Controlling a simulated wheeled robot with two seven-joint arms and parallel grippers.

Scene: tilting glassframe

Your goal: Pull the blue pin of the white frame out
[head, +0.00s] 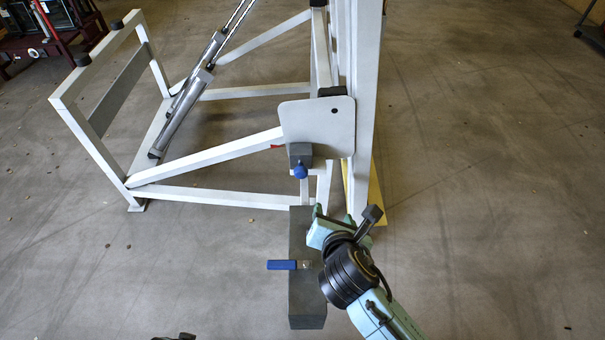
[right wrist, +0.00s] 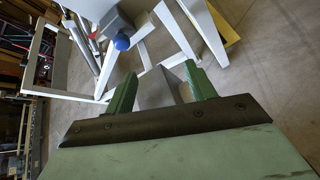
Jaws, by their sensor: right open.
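The blue pin (head: 300,171) shows as a round blue knob on a grey block at the white frame's near side, below a white plate (head: 318,125). It also shows in the right wrist view (right wrist: 122,41), above the fingers. The white frame (head: 210,197) stands on the floor. My right gripper (head: 332,214) is open, below and a little right of the knob, apart from it. In the right wrist view a grey surface shows between its fingers (right wrist: 160,90); I cannot tell whether they touch it. My left gripper is not recognisable in view.
A dark grey beam (head: 306,308) with a blue handle (head: 282,265) extends toward me, beside my right gripper. A yellow part (head: 376,190) lies behind the upright. Silver cylinders (head: 185,112) slant inside the frame. Open concrete floor lies to the right.

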